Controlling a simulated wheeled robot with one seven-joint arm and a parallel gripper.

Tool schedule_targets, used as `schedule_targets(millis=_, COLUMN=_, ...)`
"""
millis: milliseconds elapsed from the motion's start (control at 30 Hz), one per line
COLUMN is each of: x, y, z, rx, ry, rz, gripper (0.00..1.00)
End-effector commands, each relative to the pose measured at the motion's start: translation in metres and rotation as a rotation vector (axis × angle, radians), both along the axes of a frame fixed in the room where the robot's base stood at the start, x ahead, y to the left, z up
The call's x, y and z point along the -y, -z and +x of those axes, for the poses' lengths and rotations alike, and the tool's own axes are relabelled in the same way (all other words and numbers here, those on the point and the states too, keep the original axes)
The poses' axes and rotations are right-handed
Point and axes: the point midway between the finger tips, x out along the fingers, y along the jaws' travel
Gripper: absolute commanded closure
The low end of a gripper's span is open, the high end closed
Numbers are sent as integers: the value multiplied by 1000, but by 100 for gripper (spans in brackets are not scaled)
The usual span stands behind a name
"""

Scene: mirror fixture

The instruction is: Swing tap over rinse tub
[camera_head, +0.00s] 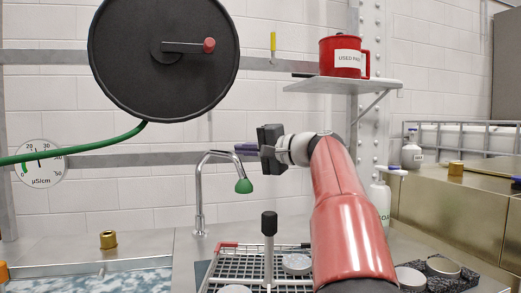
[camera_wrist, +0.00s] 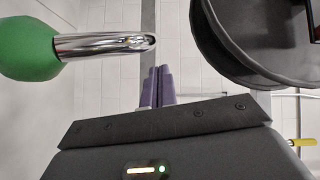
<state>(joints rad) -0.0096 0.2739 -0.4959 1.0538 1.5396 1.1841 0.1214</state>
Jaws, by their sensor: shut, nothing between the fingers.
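The tap is a chrome gooseneck (camera_head: 199,192) with a green nozzle (camera_head: 243,186), standing behind the wire rack. Its spout arches to the right. In the wrist view, the chrome spout (camera_wrist: 100,44) and green nozzle (camera_wrist: 28,50) lie left of my fingers. My gripper (camera_head: 238,149) has purple fingers, closed together and empty, pointing left at the height of the spout's top. The fingers also show in the wrist view (camera_wrist: 157,88), with a small gap in the picture between them and the chrome. A basin (camera_head: 90,283) with a mottled blue-white surface, perhaps the rinse tub, is at lower left.
A wire rack (camera_head: 238,264) with round pieces and a black-topped post (camera_head: 269,224) stands below my arm. A black reel (camera_head: 165,55) with a green hose (camera_head: 70,152) hangs upper left. A shelf (camera_head: 343,85) holds a red jug (camera_head: 341,57). A brass fitting (camera_head: 108,239) sits left.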

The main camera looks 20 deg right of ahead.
Motion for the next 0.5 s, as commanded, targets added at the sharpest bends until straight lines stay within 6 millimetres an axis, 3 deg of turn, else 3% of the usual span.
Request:
schedule_targets(millis=133, x=-11, y=5, z=-5, rx=-3, ry=-2, rz=1, gripper=100)
schedule_targets(millis=500, x=-13, y=5, z=-7, rx=-3, ry=0, rz=0, gripper=100)
